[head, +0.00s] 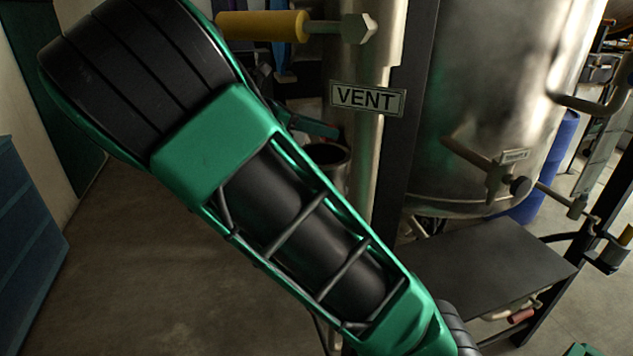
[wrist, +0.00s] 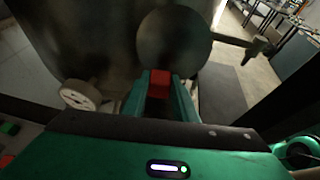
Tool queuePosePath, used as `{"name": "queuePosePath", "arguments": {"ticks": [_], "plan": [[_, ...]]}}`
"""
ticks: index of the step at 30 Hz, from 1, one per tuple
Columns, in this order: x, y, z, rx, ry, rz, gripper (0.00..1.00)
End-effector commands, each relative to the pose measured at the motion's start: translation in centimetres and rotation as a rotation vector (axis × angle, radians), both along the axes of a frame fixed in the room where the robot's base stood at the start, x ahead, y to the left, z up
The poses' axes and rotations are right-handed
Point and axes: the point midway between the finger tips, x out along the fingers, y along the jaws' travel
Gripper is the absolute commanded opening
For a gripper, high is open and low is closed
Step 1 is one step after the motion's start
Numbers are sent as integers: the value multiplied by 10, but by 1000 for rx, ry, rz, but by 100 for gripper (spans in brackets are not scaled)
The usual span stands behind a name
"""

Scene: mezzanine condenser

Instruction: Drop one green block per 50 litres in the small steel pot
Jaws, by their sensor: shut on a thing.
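In the wrist view my gripper (wrist: 160,93) is shut on a red block (wrist: 160,78), held between the two green fingertips. In the same view a small green block (wrist: 9,128) shows at the left edge on a pale surface. In the head view the gripper does not clearly show; my green and black arm fills the middle. A round dark-mouthed metal vessel (head: 328,155) stands behind my arm, partly hidden; I cannot tell if it is the small steel pot. No litre reading is legible.
A large steel tank (head: 490,100) stands at right with a pipe and valve (head: 500,178). A dark flat shelf (head: 490,265) lies below it. A VENT sign (head: 367,98) hangs on a steel column. A blue cabinet (head: 28,240) is at left; the floor beside it is clear.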

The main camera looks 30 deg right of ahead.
Motion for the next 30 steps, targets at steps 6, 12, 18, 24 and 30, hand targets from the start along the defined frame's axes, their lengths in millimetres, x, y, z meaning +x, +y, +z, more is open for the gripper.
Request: {"name": "queuePosePath", "arguments": {"ticks": [6,12,18,24,30], "plan": [[-1,0,-24,0,2,0,4],[-1,0,-37,1,0,-1,4],[0,0,-40,1,0,0,4],[0,0,-40,1,-1,1,35],[0,1,-40,1,-1,1,48]]}}
